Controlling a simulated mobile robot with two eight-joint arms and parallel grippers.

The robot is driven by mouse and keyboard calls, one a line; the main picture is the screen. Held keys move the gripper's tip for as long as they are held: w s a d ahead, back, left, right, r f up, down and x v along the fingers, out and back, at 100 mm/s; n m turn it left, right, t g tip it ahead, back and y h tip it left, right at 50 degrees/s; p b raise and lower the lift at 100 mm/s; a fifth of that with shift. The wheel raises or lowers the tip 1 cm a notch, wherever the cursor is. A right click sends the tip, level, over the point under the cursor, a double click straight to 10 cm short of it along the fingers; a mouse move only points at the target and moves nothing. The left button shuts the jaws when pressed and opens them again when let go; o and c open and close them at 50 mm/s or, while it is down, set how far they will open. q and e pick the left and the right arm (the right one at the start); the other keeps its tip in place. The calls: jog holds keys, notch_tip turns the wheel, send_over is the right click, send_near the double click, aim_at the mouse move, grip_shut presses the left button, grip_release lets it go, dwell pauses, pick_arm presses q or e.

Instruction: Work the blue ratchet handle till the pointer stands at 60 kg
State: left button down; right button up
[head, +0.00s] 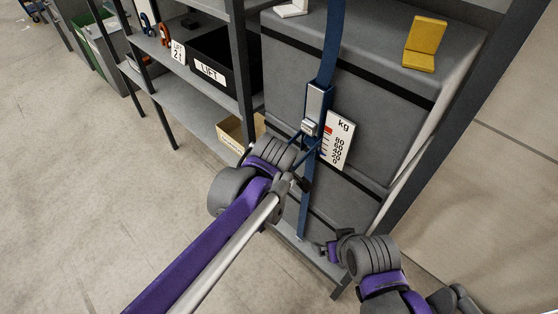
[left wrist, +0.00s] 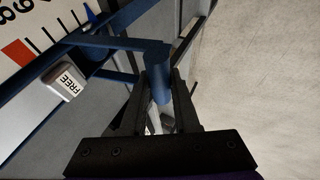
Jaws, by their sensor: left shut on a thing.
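The blue ratchet (head: 318,100) hangs on a blue strap in front of the grey stacked boxes. Its blue handle (left wrist: 160,88) ends in a round grip, and my left gripper (left wrist: 165,105) is shut on that grip. In the head view my left arm hides much of this hold. The white kg scale (head: 338,140) is beside the ratchet, with a red mark at its upper end. In the left wrist view a blue pointer (left wrist: 90,13) is several ticks from the red mark; its value cannot be read. My right gripper (head: 328,249) is low, near the shelf's front edge, its jaws unclear.
A silver tab marked FREE (left wrist: 65,82) is on the ratchet. A black LIFT bin (head: 225,72) and a cardboard box (head: 232,133) stand on shelves at left.

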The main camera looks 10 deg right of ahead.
pick_arm(q)
jog(key=shift+d, duration=0.1)
jog(key=c, duration=0.7)
grip_release()
jog(key=shift+w, duration=0.1)
jog(key=shift+o, duration=0.2)
jog(key=v, duration=1)
jog(key=shift+s+r, duration=0.25)
jog(key=shift+r, duration=0.05)
